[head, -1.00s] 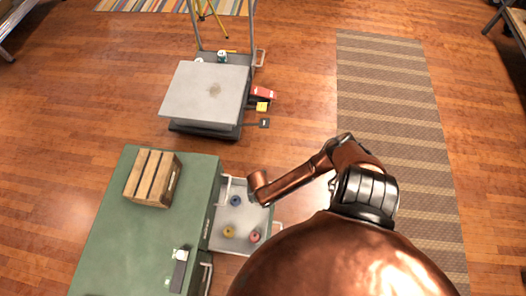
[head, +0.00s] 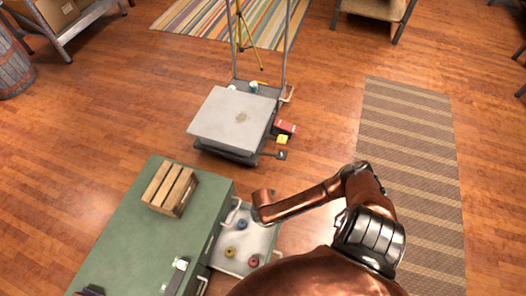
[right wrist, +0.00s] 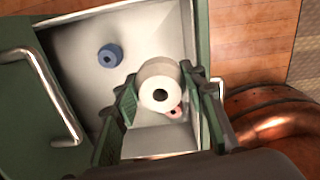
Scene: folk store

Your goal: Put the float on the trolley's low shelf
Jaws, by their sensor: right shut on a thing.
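My right gripper (right wrist: 162,100) is shut on a cream, round float (right wrist: 165,80) with a dark hole in its end, held above the open drawer. In the head view my right arm reaches the drawer, but the fingers and held float are not clear. The trolley (head: 250,158) stands beyond the green cabinet, with a grey top plate (head: 222,118). Its low shelf (head: 262,90) shows only at the back, where small items stand; the top plate hides the rest. My left gripper is not in view.
The open drawer (head: 226,262) holds a blue ring (head: 242,224), a yellow ring (head: 229,252) and a red ring (head: 254,260). A wooden crate (head: 170,188) sits on the green cabinet (head: 130,235). Red and yellow items (head: 284,129) are at the trolley's right side. Floor and a brown rug (head: 405,160) lie right.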

